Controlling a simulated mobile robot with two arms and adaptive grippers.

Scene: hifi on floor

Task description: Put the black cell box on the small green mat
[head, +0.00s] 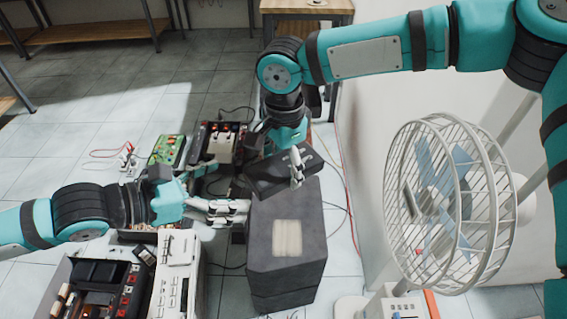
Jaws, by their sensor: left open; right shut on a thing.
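A black box (270,181), which looks like the black cell box, is tilted in my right gripper (296,168). The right gripper is shut on it, over or against the far end of a tall dark grey block (315,245); I cannot tell whether they touch. My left gripper (240,212) is open and empty, with its fingers beside the block's left side. A small green flat thing (168,150) with small parts on it lies on the floor at the left; I cannot tell whether it is the green mat.
A pale patch (287,238) lies on the block's top. A white device (175,278) and an open case (95,290) stand at the front left. A black and red device (222,140) with cables is behind. A caged fan (450,205) stands right.

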